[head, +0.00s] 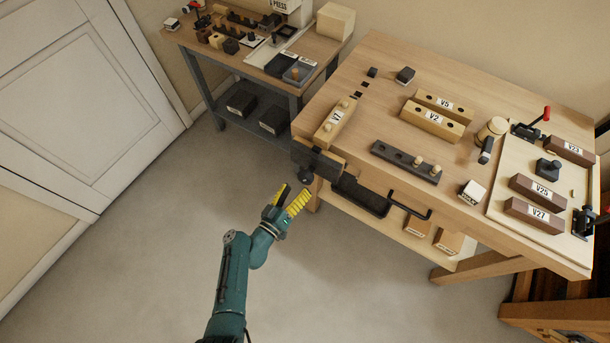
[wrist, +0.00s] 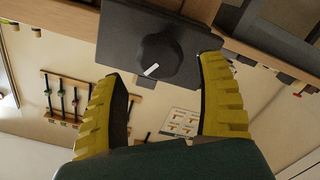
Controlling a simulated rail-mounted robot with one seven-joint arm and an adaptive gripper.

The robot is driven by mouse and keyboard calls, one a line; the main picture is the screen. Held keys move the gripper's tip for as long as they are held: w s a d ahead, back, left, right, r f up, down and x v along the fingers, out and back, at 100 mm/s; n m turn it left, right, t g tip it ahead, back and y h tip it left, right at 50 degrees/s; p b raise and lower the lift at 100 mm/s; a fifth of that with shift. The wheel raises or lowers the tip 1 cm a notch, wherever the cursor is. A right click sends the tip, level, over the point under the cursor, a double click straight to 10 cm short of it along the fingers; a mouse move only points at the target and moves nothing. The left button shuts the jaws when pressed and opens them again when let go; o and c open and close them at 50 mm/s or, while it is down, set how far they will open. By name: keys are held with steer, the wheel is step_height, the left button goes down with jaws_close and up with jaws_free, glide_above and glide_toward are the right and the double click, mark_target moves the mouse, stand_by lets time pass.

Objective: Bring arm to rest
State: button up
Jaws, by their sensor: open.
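My teal arm rises from the bottom of the head view. My gripper (head: 293,197), with yellow ribbed fingers, is in front of the left front corner of the workbench (head: 372,75). It also shows in the wrist view (wrist: 165,95), with its two fingers spread wide and nothing between them. Beyond the fingers in the wrist view is a dark vise plate with a round black knob (wrist: 160,55). The vise (head: 318,162) shows in the head view at the bench corner, close behind the fingertips. I cannot tell the exact gap.
Blocks V1 (head: 336,122), V2 (head: 432,119) and V5 (head: 441,104) lie on the bench. A board (head: 497,205) with V25 and V27 is at the right. A side table (head: 330,49) stands at the back left. The floor (head: 150,250) left of my arm is clear.

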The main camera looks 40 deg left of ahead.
steer(key=s, duration=0.1)
steer(key=s+p, duration=0.1)
steer(key=s, duration=0.1)
steer(key=shift+s+d, duration=0.15)
steer(key=shift+d, duration=0.15)
stand_by(0.3)
